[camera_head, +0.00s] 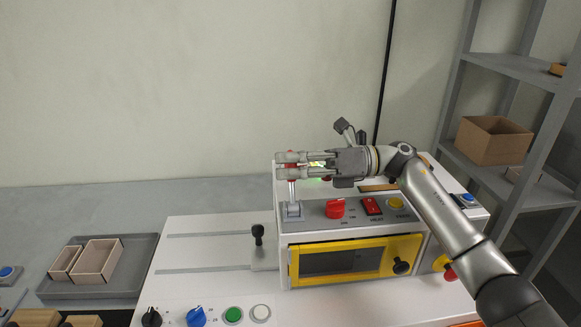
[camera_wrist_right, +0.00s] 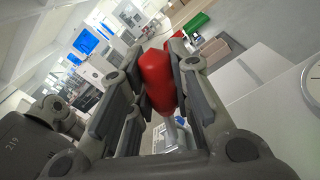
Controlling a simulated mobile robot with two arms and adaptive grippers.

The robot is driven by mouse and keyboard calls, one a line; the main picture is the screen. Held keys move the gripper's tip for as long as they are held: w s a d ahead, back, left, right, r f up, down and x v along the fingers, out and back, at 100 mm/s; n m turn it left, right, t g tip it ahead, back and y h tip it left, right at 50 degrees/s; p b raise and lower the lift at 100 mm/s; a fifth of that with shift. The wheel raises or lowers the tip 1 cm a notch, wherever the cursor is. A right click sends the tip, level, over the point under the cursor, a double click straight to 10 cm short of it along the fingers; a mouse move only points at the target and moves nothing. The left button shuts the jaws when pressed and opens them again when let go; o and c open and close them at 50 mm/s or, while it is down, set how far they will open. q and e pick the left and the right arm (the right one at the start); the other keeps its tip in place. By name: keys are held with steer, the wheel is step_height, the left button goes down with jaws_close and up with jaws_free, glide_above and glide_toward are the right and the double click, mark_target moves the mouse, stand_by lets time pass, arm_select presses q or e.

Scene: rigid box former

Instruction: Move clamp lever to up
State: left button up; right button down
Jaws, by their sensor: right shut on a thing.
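The clamp lever (camera_head: 292,191) is a silver shaft rising from a grey bracket on the top left of the white machine. In the head view it stands about upright, and its red handle is mostly hidden behind the fingers. My right gripper (camera_head: 292,163) reaches in from the right and is shut around the lever's upper end. In the right wrist view, the red handle (camera_wrist_right: 160,80) sits between the two finger pads, with the silver shaft (camera_wrist_right: 177,133) leading away below it. My left gripper is not in view.
The machine's panel has a red knob (camera_head: 336,208), a red switch (camera_head: 372,206) and a yellow button (camera_head: 397,202), above a yellow-framed window (camera_head: 342,261). A black-knobbed post (camera_head: 258,236) stands left of it. A grey tray (camera_head: 118,283) holds open boxes. Shelves (camera_head: 506,165) stand right.

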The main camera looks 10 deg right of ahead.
steer(key=shift+f, duration=0.1)
stand_by(0.4)
steer(key=c, duration=1.3)
jaws_free()
steer(key=shift+w, duration=0.1)
steer(key=shift+d, duration=0.2)
steer(key=d, duration=1.1)
steer(key=shift+d, duration=0.35)
